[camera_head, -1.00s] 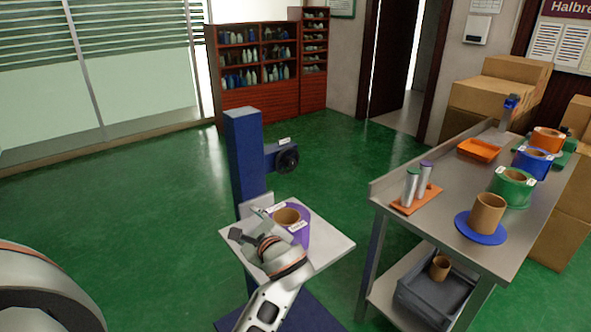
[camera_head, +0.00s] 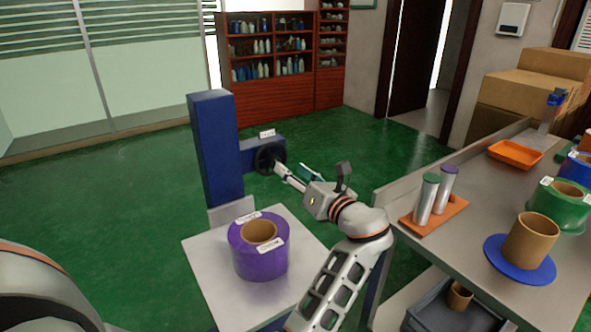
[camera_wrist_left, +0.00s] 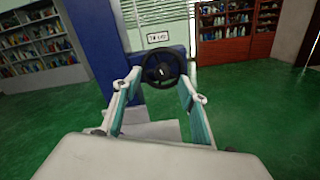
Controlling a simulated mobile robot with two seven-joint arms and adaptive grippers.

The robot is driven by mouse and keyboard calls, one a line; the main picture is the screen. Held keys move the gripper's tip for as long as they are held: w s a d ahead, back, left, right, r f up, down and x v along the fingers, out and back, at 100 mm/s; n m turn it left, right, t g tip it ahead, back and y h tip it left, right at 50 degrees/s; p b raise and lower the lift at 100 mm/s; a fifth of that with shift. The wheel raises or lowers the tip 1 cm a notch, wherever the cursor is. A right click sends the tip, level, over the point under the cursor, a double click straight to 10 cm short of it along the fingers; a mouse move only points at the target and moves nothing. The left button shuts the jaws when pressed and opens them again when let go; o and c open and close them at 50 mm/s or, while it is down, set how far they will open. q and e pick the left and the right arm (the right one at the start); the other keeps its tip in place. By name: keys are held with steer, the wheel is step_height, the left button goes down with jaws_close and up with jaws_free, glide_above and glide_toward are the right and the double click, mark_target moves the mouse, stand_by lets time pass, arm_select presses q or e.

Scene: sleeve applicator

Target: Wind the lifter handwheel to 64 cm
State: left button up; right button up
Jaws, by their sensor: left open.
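The lifter's black handwheel (camera_head: 270,158) sits on a blue box (camera_head: 250,150) on the side of the blue column (camera_head: 215,150). A small white label (camera_head: 267,134) is above it; its figure is too small to read surely. The lifter's pale platform (camera_head: 215,285) carries a purple roll (camera_head: 258,262) with a brown core. My left gripper (camera_head: 290,170) is open just right of the wheel and points at it. In the left wrist view the wheel (camera_wrist_left: 160,68) appears between the open fingertips (camera_wrist_left: 160,82); contact cannot be told. My right gripper is not in view.
A steel bench (camera_head: 470,240) at the right holds an orange stand (camera_head: 436,217) with two cylinders, an orange tray (camera_head: 515,154), and green and blue rolls. A grey crate (camera_head: 425,318) is on its lower shelf. Green floor is clear behind the lifter.

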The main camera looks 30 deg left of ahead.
mark_target(273, 161)
arm_select(q)
steer(key=w+a+f+b, duration=0.1)
steer(key=w+a+f, duration=0.1)
steer(key=a, duration=0.5)
steer(key=shift+w+a, duration=0.15)
steer(key=shift+w, duration=0.55)
steer(key=c, duration=1.1)
